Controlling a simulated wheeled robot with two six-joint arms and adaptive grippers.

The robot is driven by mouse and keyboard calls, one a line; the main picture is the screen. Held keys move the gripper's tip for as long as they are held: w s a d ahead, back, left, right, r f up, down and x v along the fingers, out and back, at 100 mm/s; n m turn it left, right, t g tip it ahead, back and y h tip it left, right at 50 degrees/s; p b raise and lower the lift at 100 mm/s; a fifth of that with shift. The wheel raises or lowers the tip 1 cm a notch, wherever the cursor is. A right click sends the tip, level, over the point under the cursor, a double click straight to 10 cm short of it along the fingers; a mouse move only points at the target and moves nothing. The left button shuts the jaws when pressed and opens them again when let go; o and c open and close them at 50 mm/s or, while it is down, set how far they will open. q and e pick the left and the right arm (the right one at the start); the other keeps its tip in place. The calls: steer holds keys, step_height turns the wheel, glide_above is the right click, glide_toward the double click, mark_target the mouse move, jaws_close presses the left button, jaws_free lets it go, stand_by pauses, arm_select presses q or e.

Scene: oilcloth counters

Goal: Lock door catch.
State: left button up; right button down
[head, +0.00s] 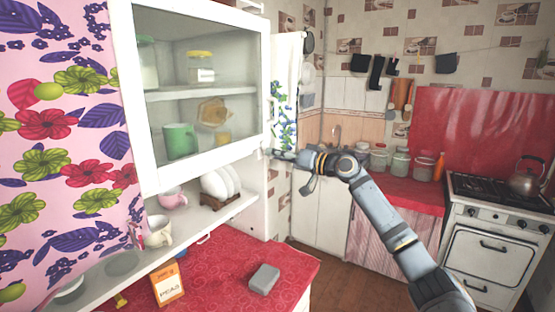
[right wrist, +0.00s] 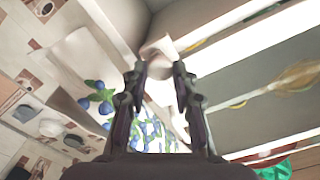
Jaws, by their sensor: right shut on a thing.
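The glazed cabinet door (head: 262,75) has a white frame and fills the upper left of the head view. It looks shut or nearly so; I cannot tell which. My right gripper (head: 276,154) is at the lower right corner of this door. In the right wrist view the two fingers (right wrist: 160,72) are close around a small pale piece (right wrist: 160,47) at the door's edge. This piece may be the catch; its shape and position are blurred and partly hidden by the fingers. My left gripper is out of view.
Jars and a green mug (head: 180,140) stand behind the glass. Below are cups, a plate rack (head: 220,201) and a red counter (head: 225,285) with an orange box (head: 167,284) and a grey block (head: 264,279). A floral towel (head: 284,110) hangs beside the cabinet.

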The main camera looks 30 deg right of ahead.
steer(key=shift+m, duration=1)
steer(key=c, duration=1.1)
jaws_free()
